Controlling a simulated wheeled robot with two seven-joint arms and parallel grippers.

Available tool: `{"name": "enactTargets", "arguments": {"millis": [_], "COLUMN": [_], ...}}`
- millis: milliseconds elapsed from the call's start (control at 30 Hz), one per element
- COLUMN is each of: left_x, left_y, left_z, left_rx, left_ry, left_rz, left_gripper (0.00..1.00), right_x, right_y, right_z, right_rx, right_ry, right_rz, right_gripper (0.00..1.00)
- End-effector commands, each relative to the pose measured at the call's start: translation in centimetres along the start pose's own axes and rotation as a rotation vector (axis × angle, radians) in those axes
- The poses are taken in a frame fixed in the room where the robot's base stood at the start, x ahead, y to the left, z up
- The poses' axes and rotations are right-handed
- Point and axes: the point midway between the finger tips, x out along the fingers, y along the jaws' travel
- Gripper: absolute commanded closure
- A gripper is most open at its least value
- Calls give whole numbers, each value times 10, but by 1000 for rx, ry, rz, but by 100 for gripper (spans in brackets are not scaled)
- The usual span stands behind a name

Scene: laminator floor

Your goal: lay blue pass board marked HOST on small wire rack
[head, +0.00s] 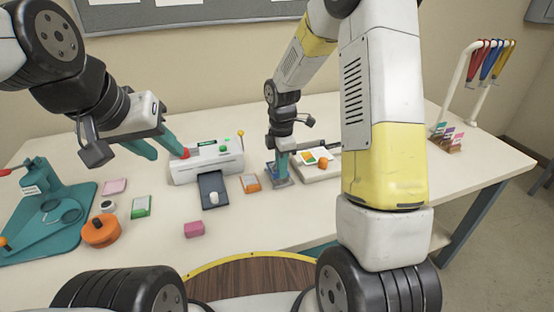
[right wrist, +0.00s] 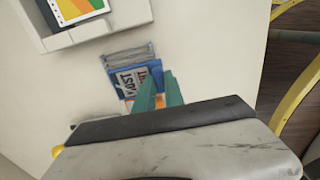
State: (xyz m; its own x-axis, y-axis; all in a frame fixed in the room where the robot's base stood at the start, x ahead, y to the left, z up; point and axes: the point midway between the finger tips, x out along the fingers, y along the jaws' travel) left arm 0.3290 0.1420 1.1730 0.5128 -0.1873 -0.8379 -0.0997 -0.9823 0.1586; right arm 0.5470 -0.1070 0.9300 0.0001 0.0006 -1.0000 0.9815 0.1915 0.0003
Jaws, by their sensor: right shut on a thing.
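The blue pass board marked HOST (right wrist: 122,78) shows in the right wrist view, with white and orange parts on its face. My right gripper (right wrist: 155,95) is shut on it, its teal fingers covering part of the board. In the head view the right gripper (head: 281,172) points down right of the laminator. The small wire rack (right wrist: 128,55) shows as grey wires at the board's far edge; the board overlaps it, but I cannot tell whether they touch. My left gripper (head: 165,152) is open and empty, left of the laminator.
A white laminator (head: 208,165) with a dark tray (head: 213,190) stands mid-table. A white tray (head: 318,173) with a colored card and orange ball is just right of the rack. Left are a teal press (head: 40,225) and an orange pot (head: 100,231). A pink block (head: 194,229) lies in front.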

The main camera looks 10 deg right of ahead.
Motion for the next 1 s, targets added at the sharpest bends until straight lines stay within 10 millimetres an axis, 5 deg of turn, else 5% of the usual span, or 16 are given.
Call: {"name": "enactTargets", "arguments": {"millis": [200,533,867,900,1000], "left_x": [0,0,0,0,0], "left_y": [0,0,0,0,0], "left_z": [0,0,0,0,0], "left_rx": [0,0,0,0,0], "left_ry": [0,0,0,0,0], "left_rz": [0,0,0,0,0], "left_gripper": [64,64,64,64,64], "right_x": [2,37,40,41,40], "right_y": [20,20,20,20,20], "right_z": [13,13,13,13,12], "right_rx": [1,0,0,0,0], "right_ry": [0,0,0,0,0], "right_rz": [0,-2,-1,-1,-1], "right_gripper": [100,100,100,85,65]}}
